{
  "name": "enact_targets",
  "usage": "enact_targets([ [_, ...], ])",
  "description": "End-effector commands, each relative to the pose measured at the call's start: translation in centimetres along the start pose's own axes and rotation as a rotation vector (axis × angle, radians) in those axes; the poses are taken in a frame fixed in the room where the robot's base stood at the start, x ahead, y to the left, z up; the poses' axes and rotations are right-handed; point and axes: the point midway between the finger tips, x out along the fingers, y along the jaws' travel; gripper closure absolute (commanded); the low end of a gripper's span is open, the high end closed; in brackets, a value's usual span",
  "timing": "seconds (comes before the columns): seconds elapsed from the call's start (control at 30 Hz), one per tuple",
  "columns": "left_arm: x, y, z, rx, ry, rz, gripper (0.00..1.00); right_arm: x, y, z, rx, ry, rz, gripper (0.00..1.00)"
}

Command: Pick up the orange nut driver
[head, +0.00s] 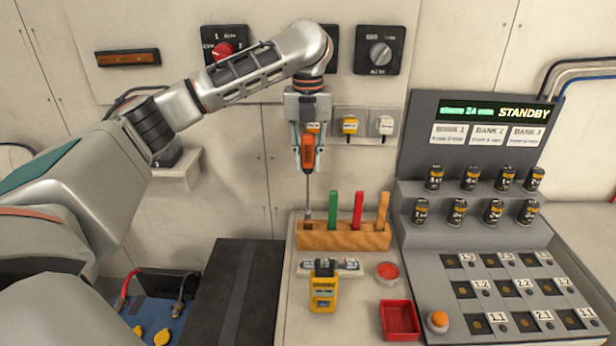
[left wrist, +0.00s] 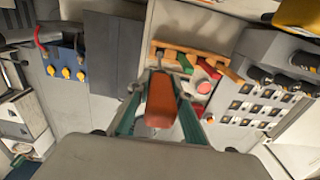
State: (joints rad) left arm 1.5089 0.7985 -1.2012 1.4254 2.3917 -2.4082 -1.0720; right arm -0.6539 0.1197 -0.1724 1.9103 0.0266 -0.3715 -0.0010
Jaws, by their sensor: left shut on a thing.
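The orange nut driver (head: 308,153) hangs upright in my left gripper (head: 308,140), its thin grey shaft pointing down. My left gripper is shut on its orange handle, which also shows between the fingers in the left wrist view (left wrist: 161,100). The shaft's lower end is at the left end of the wooden rack (head: 345,237); I cannot tell whether the tip is in the rack or just above it. A green handle (head: 333,211), a red handle (head: 357,210) and a tan handle (head: 382,211) stand in the rack to the right. My right gripper is not in view.
In front of the rack are a yellow meter (head: 323,291), a red button (head: 387,271) and a red tray (head: 400,320). A grey console (head: 470,195) with several black cylinders stands right. Switches (head: 380,52) are on the wall behind. A blue battery box (head: 150,312) sits low left.

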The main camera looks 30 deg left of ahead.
Motion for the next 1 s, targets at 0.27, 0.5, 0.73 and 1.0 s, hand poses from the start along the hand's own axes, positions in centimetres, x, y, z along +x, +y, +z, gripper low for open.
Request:
enact_targets([
  [0.27,-2.1,3.2,-1.2,-0.002,-0.002,0.001,1.0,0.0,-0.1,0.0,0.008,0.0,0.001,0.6],
  [0.5,-2.1,9.2,-3.7,-0.004,-0.002,0.001,1.0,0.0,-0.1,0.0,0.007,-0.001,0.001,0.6],
  [0.73,-2.1,13.9,-5.7,-0.003,-0.001,0.001,1.0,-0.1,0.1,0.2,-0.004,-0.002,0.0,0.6],
  [1.0,-2.1,16.4,-6.8,-0.001,-0.001,0.0,1.0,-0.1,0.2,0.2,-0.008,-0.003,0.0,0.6],
])
